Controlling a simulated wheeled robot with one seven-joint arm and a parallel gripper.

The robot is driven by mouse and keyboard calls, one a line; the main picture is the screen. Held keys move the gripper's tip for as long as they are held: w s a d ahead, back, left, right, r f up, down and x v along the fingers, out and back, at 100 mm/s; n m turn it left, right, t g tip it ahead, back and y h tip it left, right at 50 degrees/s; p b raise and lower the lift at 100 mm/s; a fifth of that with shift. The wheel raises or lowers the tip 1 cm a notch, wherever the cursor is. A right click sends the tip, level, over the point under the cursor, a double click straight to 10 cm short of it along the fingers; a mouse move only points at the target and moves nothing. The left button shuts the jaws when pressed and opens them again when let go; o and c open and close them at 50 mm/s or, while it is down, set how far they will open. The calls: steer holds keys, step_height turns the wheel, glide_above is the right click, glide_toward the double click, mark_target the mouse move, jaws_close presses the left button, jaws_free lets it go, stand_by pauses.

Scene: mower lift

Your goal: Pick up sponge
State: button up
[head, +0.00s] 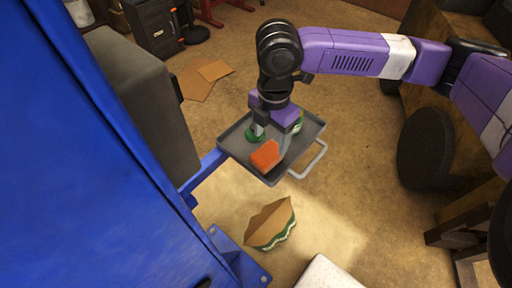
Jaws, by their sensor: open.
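An orange sponge (265,155) lies on a grey tray (308,125), near its front left edge. My gripper (270,141) points down over the tray from my purple arm, with its fingers apart. The fingers are close behind and beside the sponge; I cannot tell whether they touch it. The gripper hides part of the tray. A green round item (255,134) lies on the tray at the left, partly behind a finger. A small green and white item (298,122) shows at the right, partly hidden by the gripper.
A blue lift frame (80,150) and a grey box (150,105) stand left of the tray. A tray handle (318,160) sticks out at the right. Dark round wheel-like shape (426,150) at right.

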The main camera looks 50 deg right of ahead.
mark_target(270, 150)
steer(key=shift+w+f, duration=0.1)
steer(key=shift+f, duration=0.25)
steer(key=shift+d+f, duration=0.15)
steer(key=shift+f, duration=1.6)
steer(key=shift+d+f, duration=0.1)
steer(key=shift+f, duration=1.65)
steer(key=c, duration=1.1)
steer(key=shift+c, duration=0.2)
steer(key=shift+r, duration=0.1)
step_height(270, 150, up, 20)
steer(key=p, duration=0.1)
